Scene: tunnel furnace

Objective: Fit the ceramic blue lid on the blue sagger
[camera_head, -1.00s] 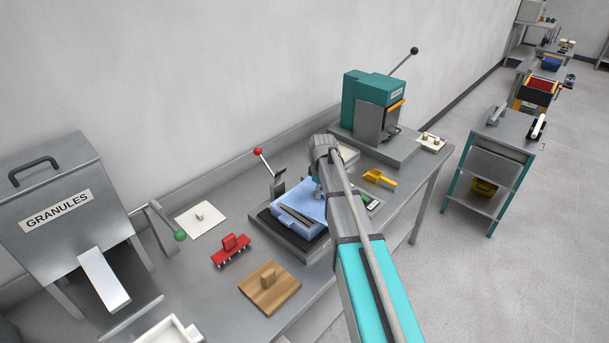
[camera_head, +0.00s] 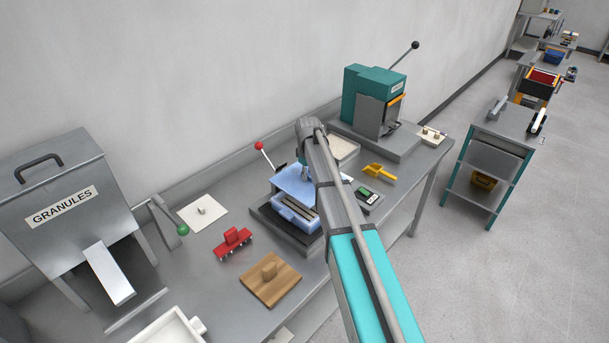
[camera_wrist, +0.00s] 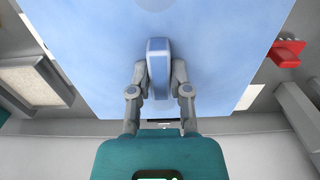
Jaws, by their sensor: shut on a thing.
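The ceramic blue lid (camera_head: 291,182) is a flat light-blue plate. In the wrist view it (camera_wrist: 90,50) fills the upper middle, with its upright knob (camera_wrist: 158,68) between my fingers. My gripper (camera_wrist: 158,85) is shut on that knob; in the head view its tip (camera_head: 304,168) is partly hidden behind my arm. The blue sagger (camera_head: 284,213) sits on a dark grey base plate, with grey-brown bars showing inside. The lid is over its back part, leaving the front open. I cannot tell whether they touch.
A red-knobbed lever (camera_head: 259,146) stands behind the sagger. A red stamp (camera_head: 233,240) and wooden board (camera_head: 270,279) lie to the left and front. A small scale (camera_head: 368,196), yellow scoop (camera_head: 379,170) and teal press (camera_head: 372,100) are to the right.

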